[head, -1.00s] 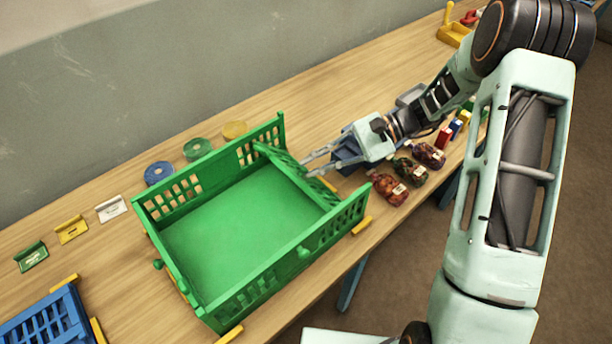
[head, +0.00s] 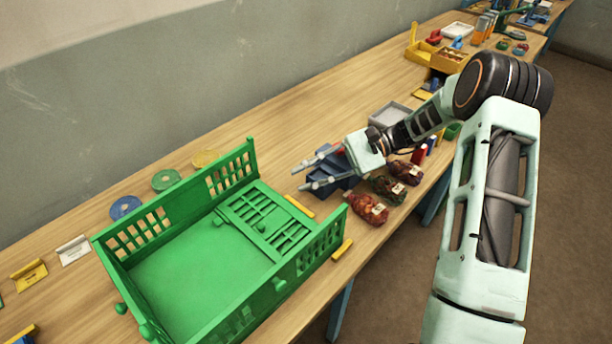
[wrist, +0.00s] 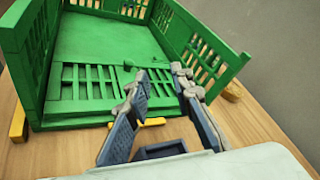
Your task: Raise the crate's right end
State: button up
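The green crate (head: 172,208) stands on the wooden table with its right side open. Its right end panel (head: 263,222) lies folded inward, flat on the crate's floor; its slats and small knobs face up. The wrist view also shows this panel (wrist: 88,84) down between the two side walls. My gripper (head: 299,180) is open and empty, to the right of the crate and apart from it. In the wrist view its two fingers (wrist: 160,73) are spread, overlapping the panel and the crate's open edge in the picture.
Yellow blocks (head: 299,206) sit at the crate's right edge. Blue, green and yellow discs (head: 166,180) lie behind the crate.

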jog(key=shift+d, duration=0.1)
jog(key=v, duration=1.1)
jog(key=shift+w+d, duration=0.2)
jog(key=shift+d, duration=0.15)
jog(key=shift+r, duration=0.2)
